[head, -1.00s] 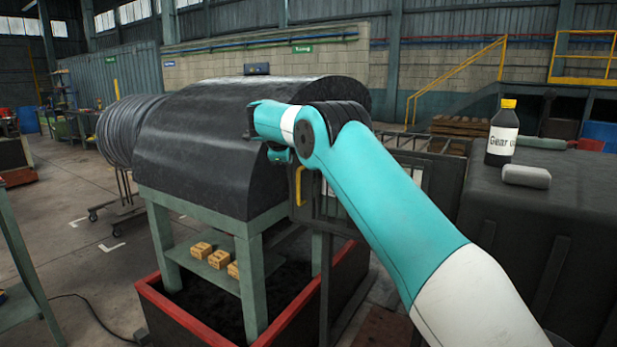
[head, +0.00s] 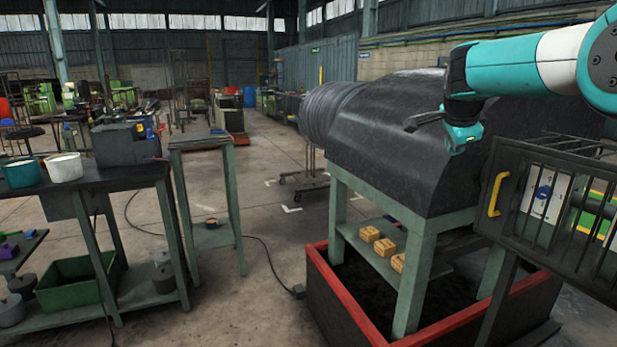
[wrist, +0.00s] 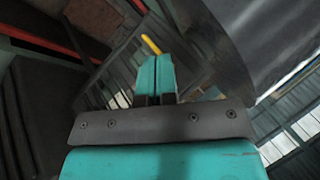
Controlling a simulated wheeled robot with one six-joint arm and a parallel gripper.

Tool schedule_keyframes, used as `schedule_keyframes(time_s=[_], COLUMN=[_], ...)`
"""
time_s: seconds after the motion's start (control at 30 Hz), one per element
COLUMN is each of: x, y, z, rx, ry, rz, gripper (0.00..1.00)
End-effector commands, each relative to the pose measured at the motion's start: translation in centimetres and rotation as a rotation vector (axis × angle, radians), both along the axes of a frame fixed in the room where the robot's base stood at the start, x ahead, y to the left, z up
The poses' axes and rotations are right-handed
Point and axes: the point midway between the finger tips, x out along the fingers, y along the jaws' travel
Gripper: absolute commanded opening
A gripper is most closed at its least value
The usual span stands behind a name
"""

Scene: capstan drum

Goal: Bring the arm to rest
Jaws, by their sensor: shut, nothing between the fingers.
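My arm reaches in from the upper right of the head view, teal and white. My gripper (head: 461,141) hangs in front of the black drum housing (head: 400,135), with no object in it. In the wrist view, my gripper's two teal fingers (wrist: 154,78) are together, with nothing between them. A barred dark guard (head: 560,205) with a yellow handle (head: 497,194) stands to the right of and below my gripper. The yellow handle also shows beyond the fingers in the wrist view (wrist: 151,44).
The housing rests on a green stand above a red-rimmed pit (head: 345,300). Several small wooden blocks (head: 385,247) lie on the stand's shelf. A workbench (head: 115,178) with pots and a grey box stands at left. Open floor lies between, crossed by a cable (head: 270,262).

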Motion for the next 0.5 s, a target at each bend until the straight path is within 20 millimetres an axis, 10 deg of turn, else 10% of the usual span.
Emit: schedule_keyframes(time_s=[0.2,0.5], x=[-11.4,-31.7], y=[9.2,17.4], z=[-1.9,-6.9], rx=[-0.141,-0.239], ry=[0.238,0.34], rz=[0.738,1.685], gripper=[0.0,0.0])
